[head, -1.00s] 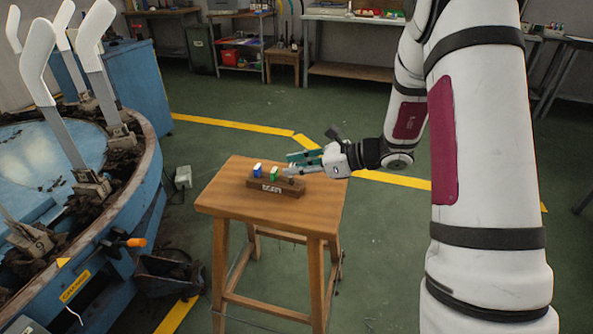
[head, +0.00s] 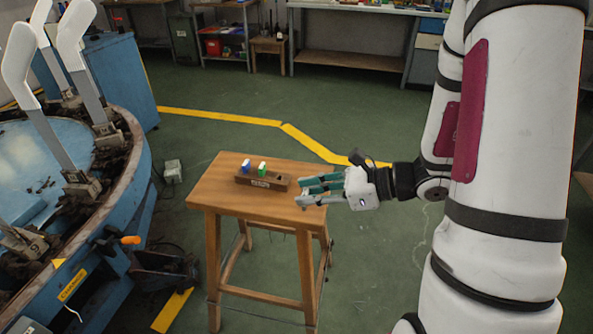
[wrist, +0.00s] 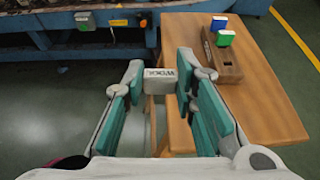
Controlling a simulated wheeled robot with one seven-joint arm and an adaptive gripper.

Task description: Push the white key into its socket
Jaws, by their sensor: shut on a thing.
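My gripper (wrist: 160,82) is shut on the white key (wrist: 158,80), a pale block with dark lettering on its face, held between the fingertips. In the head view my gripper (head: 306,191) is over the stool's front right corner, to the right of the wooden socket block and apart from it. The socket block (head: 253,181), also in the wrist view (wrist: 229,72), lies on the stool. The opening's inside is hidden.
The wooden stool top (head: 225,201) is clear in front of the block. A blue round machine (head: 120,205) with upright white-ended boards stands to the left. Workbenches (head: 345,57) line the back, with open green floor between.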

